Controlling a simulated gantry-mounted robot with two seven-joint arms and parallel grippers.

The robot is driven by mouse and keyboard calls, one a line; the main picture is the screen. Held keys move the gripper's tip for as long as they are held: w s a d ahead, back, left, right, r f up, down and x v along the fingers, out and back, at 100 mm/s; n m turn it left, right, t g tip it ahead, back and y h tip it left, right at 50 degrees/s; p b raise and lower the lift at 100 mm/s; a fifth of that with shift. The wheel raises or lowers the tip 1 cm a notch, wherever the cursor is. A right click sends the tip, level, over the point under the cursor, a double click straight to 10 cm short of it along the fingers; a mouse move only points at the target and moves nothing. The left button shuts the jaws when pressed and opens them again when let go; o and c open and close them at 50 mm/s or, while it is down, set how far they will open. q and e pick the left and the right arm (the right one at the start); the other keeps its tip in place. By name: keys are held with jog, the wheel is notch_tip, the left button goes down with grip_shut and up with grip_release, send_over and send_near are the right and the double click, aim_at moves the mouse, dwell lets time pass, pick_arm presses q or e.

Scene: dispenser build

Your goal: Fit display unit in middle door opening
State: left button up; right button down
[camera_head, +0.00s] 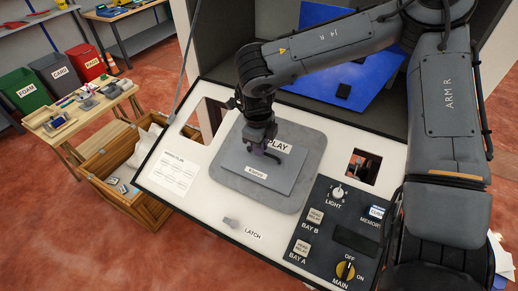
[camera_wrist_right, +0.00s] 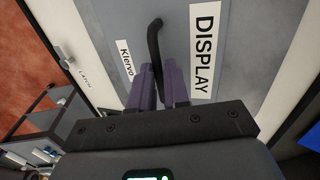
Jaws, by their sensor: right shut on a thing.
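The display unit (camera_head: 240,166) is a grey block with a DISPLAY label, a Klervo label and a dark handle (camera_wrist_right: 154,38). It is over the middle of the white door (camera_head: 200,205), on or just above a larger grey rounded plate (camera_head: 312,150). The middle opening is hidden, and I cannot tell whether the unit is seated. My right gripper (camera_head: 268,143) is shut on the handle from above; its purple fingers (camera_wrist_right: 160,78) close around the handle in the wrist view. My left gripper is not in view.
The door has a left opening (camera_head: 190,131), a small right opening (camera_head: 352,165), a latch (camera_head: 231,222) and a black control panel (camera_head: 318,219) with knobs. A grey cabinet with a blue panel (camera_head: 300,15) stands behind. A wooden crate (camera_head: 105,160) and bins are at left.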

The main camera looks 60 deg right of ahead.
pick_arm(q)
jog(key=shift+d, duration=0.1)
pick_arm(e)
jog(key=shift+d, duration=0.8)
jog(key=c, duration=1.5)
grip_release()
jog(key=shift+c, duration=0.2)
jog(key=o, duration=0.5)
jog(key=shift+d+r+h, duration=0.2)
jog(key=shift+d+h, duration=0.1)
jog(key=shift+d, duration=0.2)
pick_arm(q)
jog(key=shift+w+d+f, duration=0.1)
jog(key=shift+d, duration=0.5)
pick_arm(e)
jog(key=shift+a, duration=0.1)
jog(key=o, duration=0.5)
jog(key=shift+c, duration=0.2)
jog(key=o, duration=0.3)
jog(key=shift+o, duration=0.2)
jog(key=shift+a, duration=0.15)
